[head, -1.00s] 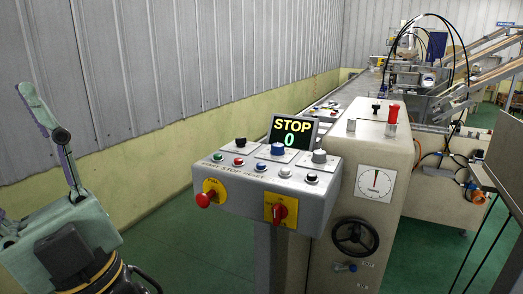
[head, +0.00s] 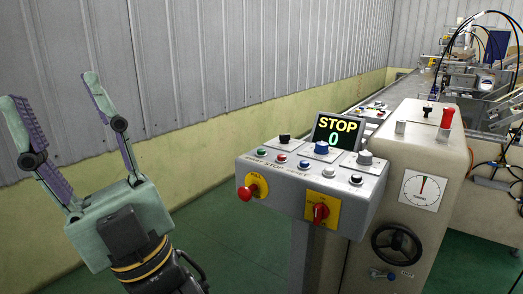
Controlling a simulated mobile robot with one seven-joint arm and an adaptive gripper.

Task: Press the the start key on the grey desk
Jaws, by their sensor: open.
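The grey desk (head: 300,190) is a sloped control console right of centre. The start key is the small green button (head: 261,152) at the left end of its row, above the printed label, which is hard to read at its left end. A red button (head: 282,158) sits just right of it. The display (head: 335,130) reads STOP and 0. My gripper (head: 55,115) is at the left, fingers pointing up and spread apart, empty. It is well to the left of the desk and touches nothing.
A red mushroom knob (head: 244,193) and a red rotary switch (head: 320,211) stick out of the desk's front. A beige cabinet with a black handwheel (head: 397,244) stands to the right. A ribbed wall (head: 220,70) runs behind. Green floor lies open between my gripper and the desk.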

